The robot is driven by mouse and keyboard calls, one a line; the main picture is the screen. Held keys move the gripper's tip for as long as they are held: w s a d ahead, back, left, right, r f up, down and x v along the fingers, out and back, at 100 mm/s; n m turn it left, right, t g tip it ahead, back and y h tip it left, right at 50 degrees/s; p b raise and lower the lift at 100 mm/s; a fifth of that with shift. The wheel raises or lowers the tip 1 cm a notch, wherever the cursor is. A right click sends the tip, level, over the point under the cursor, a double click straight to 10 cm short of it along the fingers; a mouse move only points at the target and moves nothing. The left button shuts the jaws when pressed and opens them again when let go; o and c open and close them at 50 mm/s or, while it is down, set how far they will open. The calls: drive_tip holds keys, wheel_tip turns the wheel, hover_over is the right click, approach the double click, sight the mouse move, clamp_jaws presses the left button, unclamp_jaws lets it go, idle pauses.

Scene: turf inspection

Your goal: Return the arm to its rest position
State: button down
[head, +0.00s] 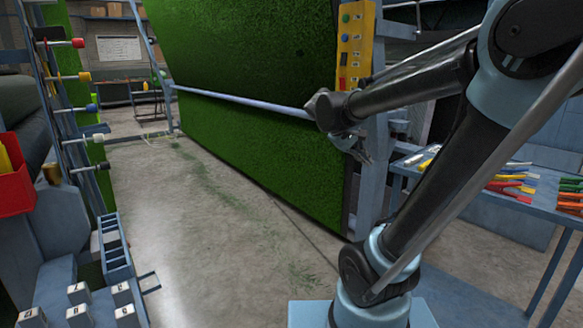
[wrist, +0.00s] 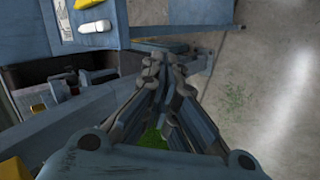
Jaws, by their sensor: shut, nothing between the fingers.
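My arm rises from its base at the right of the head view, bends high up and reaches back left. My gripper (head: 362,152) hangs at the arm's end, pointing down, in front of the right edge of the green turf panel (head: 270,150) and its blue post. In the wrist view my gripper (wrist: 166,66) has its fingers drawn together with nothing between them. The fingertips are over or near the edge of a blue frame; whether they touch it I cannot tell.
A blue table (head: 480,200) with colored tools stands right, behind my arm. A yellow button panel (head: 354,45) is on the post. A rack with colored knobs (head: 75,110) and a red bin (head: 14,185) stand left. The concrete floor (head: 200,230) between is clear except for grass scraps.

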drive_tip(key=s+a+f+m+g+y, duration=0.1)
drive_tip(key=s+f+y, duration=0.3)
drive_tip(key=s+f, duration=0.5)
drive_tip(key=s+a+f+m+y, duration=0.3)
drive_tip(key=s+f, duration=0.6)
drive_tip(key=s, duration=0.1)
drive_tip(key=shift+a+f+g+y, duration=0.25)
drive_tip(key=shift+g+y, duration=0.15)
drive_tip(key=shift+w+f, duration=0.2)
drive_tip(key=shift+w, duration=0.25)
drive_tip(key=shift+d, duration=0.1)
